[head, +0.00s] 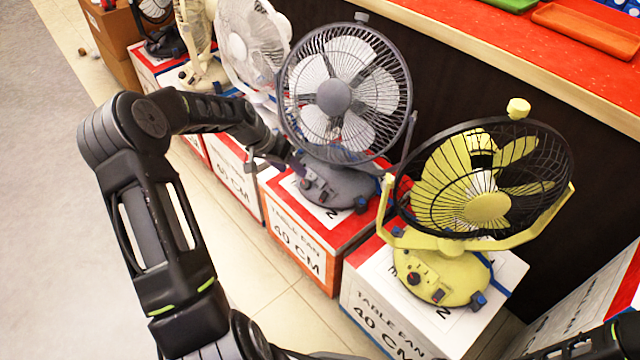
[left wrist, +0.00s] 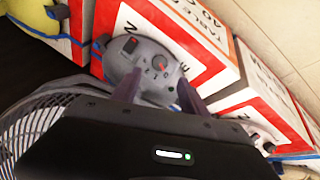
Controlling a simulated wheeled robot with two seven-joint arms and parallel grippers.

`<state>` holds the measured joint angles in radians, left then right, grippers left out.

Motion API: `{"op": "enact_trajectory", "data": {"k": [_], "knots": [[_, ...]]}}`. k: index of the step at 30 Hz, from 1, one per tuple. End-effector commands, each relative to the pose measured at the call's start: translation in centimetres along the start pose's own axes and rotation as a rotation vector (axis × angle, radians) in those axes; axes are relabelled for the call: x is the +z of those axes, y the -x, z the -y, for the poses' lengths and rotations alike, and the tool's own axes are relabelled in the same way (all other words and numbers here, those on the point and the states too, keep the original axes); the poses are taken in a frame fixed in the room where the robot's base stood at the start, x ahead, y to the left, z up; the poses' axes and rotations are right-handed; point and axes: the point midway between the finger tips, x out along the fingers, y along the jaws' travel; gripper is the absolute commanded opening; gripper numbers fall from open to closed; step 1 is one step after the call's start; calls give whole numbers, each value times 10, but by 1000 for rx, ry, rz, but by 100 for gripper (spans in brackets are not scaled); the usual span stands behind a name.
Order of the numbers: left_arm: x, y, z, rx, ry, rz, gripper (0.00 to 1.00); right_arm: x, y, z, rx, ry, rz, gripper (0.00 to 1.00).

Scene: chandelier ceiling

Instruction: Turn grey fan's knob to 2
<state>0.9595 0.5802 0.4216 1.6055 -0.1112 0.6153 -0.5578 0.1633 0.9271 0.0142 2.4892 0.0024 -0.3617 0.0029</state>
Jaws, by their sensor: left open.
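The grey fan (head: 334,97) stands on a red and white table-fan box, its round cage facing out above a grey base (head: 345,188). My left gripper (head: 297,172) is at the left front of that base, partly covering its controls. In the left wrist view its two fingers are apart and empty (left wrist: 157,88), on either side of the base's front. The knob (left wrist: 160,63), with red on it, shows just beyond the fingertips, between their lines. I cannot read its setting or tell whether a finger touches the base. My right gripper is out of view.
A yellow fan (head: 487,208) on its own box (head: 380,298) stands to the right. A white fan (head: 250,45) and other fans stand to the left. A red-topped counter (head: 520,45) runs behind. The tiled floor in front is clear.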

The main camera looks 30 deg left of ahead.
Motion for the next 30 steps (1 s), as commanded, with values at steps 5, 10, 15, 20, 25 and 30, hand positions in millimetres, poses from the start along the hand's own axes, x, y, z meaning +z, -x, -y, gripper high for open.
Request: {"op": "enact_trajectory", "data": {"k": [5,10,15,20,25,30], "knots": [[2,-1,-2,6,-23,8,52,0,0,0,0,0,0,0],[2,-1,-2,6,-22,8,52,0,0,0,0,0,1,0],[3,-10,-2,7,-21,9,52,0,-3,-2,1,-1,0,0],[4,-32,-3,9,-21,9,52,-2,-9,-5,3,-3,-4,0],[4,-59,-3,8,-20,9,52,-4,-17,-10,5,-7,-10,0],[4,-77,-2,6,-21,8,52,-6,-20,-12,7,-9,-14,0]]}}
